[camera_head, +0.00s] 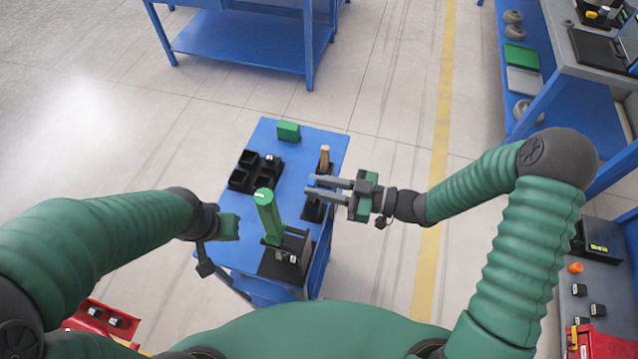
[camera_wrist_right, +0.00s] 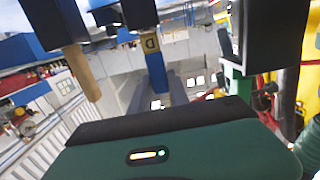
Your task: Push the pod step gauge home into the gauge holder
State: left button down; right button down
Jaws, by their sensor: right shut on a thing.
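My right gripper (camera_head: 312,187) reaches in from the right over the blue table, its two fingers above a dark block (camera_head: 313,212) that may be the gauge holder. In the right wrist view, a dark piece (camera_wrist_right: 125,13) and a bluish bar with a yellow "D" tag (camera_wrist_right: 152,43), which looks like the step gauge, show between the dark fingers. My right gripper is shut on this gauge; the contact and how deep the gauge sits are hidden. My left gripper (camera_head: 206,262) hangs at the table's left edge, its opening unclear.
On the blue table (camera_head: 290,142) stand a tan-handled piece (camera_head: 325,155), a black compartment tray (camera_head: 240,178), a green box (camera_head: 288,130) and a green cylinder (camera_head: 267,210) on a black fixture (camera_head: 272,268). The tan handle also shows in the wrist view (camera_wrist_right: 82,72).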

jog(key=shift+f+b, duration=0.35)
jog(key=shift+f, duration=0.1)
jog(key=c, duration=1.2)
grip_release()
jog(key=shift+o, duration=0.3)
jog(key=o, duration=0.8)
jog(key=shift+c, duration=0.2)
jog(key=p+v, duration=0.1)
jog(key=v, duration=0.6)
jog(key=shift+p, duration=0.3)
